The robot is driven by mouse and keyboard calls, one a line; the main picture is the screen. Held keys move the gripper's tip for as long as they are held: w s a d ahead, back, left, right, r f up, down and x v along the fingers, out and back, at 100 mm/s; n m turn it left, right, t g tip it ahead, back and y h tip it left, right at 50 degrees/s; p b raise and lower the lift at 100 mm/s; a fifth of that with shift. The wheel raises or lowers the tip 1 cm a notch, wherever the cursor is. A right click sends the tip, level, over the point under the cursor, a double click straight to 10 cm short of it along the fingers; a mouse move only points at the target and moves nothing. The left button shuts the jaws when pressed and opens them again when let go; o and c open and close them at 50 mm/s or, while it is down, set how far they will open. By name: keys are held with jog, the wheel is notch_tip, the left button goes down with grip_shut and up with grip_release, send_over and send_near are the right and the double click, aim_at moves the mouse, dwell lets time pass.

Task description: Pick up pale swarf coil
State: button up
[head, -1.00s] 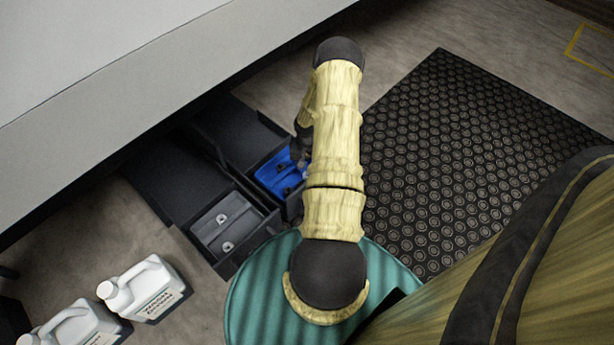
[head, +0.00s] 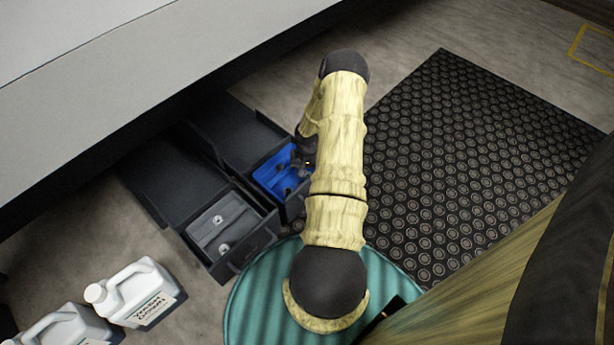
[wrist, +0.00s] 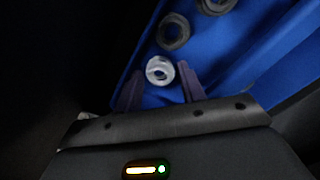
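The pale swarf coil (wrist: 160,70) is a small whitish ring on the blue floor of a tray in the wrist view. My gripper (wrist: 159,77) is open, with one dark finger on each side of the coil and a gap to each. I cannot tell how far the fingertips are above the tray floor. In the head view my gripper (head: 304,158) is at the blue tray (head: 268,180), partly hidden by my arm. The pale coil cannot be made out there.
Two dark rings lie in the blue tray beyond the pale coil, the nearer one (wrist: 173,31) close to it. A grey tray (head: 228,216) with small pale pieces sits in the neighbouring drawer. A bench (head: 130,70) overhangs the drawers. White jugs (head: 140,290) stand at lower left.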

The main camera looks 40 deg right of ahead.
jog(key=c, duration=0.7)
jog(key=shift+r, duration=0.15)
notch_tip(320, 180, up, 10)
jog(key=p, duration=0.6)
